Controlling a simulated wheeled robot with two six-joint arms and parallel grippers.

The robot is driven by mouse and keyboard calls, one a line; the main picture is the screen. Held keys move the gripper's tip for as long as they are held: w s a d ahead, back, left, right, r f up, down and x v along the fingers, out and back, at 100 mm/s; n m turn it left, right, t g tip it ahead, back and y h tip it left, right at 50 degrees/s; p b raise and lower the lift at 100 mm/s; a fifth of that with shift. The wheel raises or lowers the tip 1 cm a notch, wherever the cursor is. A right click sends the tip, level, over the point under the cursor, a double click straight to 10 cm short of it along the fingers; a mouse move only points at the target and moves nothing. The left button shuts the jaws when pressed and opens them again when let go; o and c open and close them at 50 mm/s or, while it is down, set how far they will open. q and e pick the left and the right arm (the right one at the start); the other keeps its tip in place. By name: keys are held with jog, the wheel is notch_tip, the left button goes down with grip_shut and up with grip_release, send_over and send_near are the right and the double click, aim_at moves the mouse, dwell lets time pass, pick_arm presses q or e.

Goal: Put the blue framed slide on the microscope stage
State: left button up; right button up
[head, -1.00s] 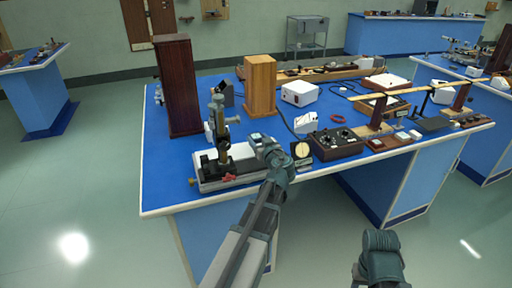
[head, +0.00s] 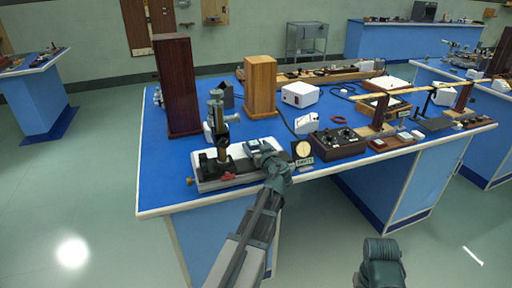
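A brass-and-black microscope (head: 217,125) stands upright on a white and black base (head: 212,184) at the near left of the blue bench. My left gripper (head: 257,148) is just right of the microscope, low over the right end of its base. A small pale, bluish patch shows at its fingertips; I cannot tell if this is the blue framed slide. The gripper hides what lies beneath it, and its finger gap is too small to read. My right arm (head: 381,264) shows at the bottom, in front of the bench, with its fingertips out of sight.
A tall dark wooden box (head: 177,85) and a lighter wooden box (head: 261,86) stand behind the microscope. A round dial (head: 304,149) and a dark control box (head: 338,143) stand right of my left gripper. Blue bench top is bare at the left edge.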

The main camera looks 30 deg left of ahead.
pick_arm(q)
jog(key=shift+r, duration=0.1)
jog(key=shift+s+d+r, duration=0.15)
jog(key=p+v, duration=0.2)
jog(key=v, duration=0.9)
jog(key=shift+s+d, duration=0.2)
jog(key=shift+s, duration=0.05)
